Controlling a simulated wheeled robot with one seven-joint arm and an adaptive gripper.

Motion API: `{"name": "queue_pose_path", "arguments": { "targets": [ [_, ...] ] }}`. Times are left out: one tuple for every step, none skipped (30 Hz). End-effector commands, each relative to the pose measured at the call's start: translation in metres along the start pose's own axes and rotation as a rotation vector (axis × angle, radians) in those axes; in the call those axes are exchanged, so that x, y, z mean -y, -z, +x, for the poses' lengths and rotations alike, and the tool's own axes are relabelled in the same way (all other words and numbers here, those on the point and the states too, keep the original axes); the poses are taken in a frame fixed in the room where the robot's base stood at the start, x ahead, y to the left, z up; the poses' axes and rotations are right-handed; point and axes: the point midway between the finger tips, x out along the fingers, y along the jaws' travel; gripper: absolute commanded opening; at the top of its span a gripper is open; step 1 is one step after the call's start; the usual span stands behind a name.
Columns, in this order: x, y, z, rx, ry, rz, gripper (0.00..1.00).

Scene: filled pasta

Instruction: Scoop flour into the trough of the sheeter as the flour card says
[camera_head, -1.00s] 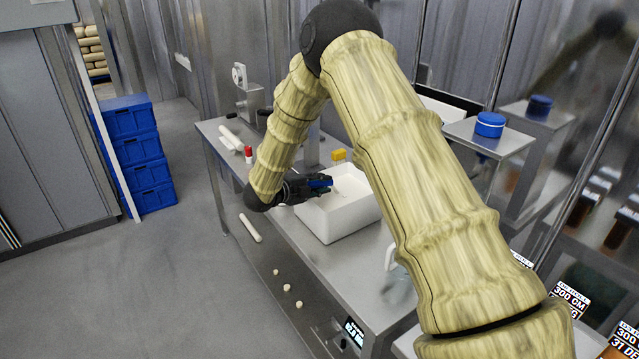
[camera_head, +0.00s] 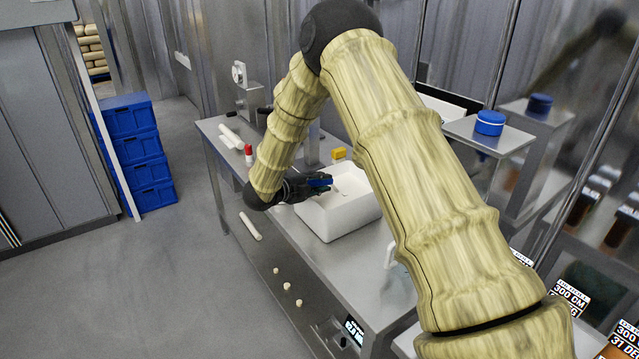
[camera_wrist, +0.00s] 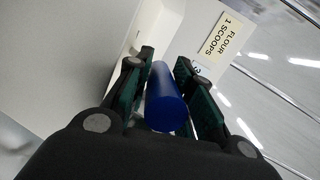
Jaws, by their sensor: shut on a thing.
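My gripper (camera_head: 318,184) is over the near left part of a white bin (camera_head: 345,222) on the steel table. It is shut on a blue cylindrical handle (camera_wrist: 165,103), which lies between the green-lined fingers in the wrist view. The far end of what the handle belongs to is hidden. Pale contents (camera_head: 350,183) show inside the bin. The flour card (camera_wrist: 228,40) in the wrist view reads "FLOUR 1 SCOOPS". A metal machine with a round dial (camera_head: 240,75), perhaps the sheeter, stands at the table's far end; its trough cannot be made out.
A red-capped item (camera_head: 248,151), a white roller (camera_head: 230,136) and a yellow block (camera_head: 339,153) lie on the table (camera_head: 345,264) beyond the bin. Blue crates (camera_head: 140,150) are stacked on the floor.

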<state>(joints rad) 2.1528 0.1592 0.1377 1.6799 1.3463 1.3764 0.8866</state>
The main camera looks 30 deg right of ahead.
Motion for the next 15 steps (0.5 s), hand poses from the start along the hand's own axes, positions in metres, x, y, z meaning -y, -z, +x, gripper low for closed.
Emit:
{"name": "queue_pose_path", "arguments": {
  "targets": [
    [0.001,0.0,0.0,0.0,0.001,0.0,0.0],
    [0.002,0.0,0.0,0.0,0.001,0.001,0.0],
    [0.003,0.0,-0.001,0.0,0.001,0.001,0.0],
    [0.004,0.001,-0.001,0.0,0.001,0.001,0.0],
    [0.006,0.001,-0.002,0.0,0.001,0.001,0.0],
    [0.009,0.001,-0.002,0.0,0.001,0.001,0.0],
    [0.011,0.002,-0.003,0.0,0.001,0.001,0.0],
    [0.012,0.002,-0.003,0.0,0.001,0.001,0.0],
    [0.015,0.002,-0.004,0.0,0.001,0.001,0.0],
    [0.017,0.002,-0.004,0.0,0.001,0.001,0.0],
    [0.018,0.003,-0.005,0.0,0.001,0.001,0.0],
    [0.021,0.003,-0.006,0.0,0.001,0.001,0.0],
    [0.022,0.003,-0.006,0.0,0.001,0.001,0.0],
    [0.024,0.004,-0.006,0.0,0.001,0.001,0.0],
    [0.026,0.004,-0.007,0.0,0.001,0.001,0.0]
  ]
}}
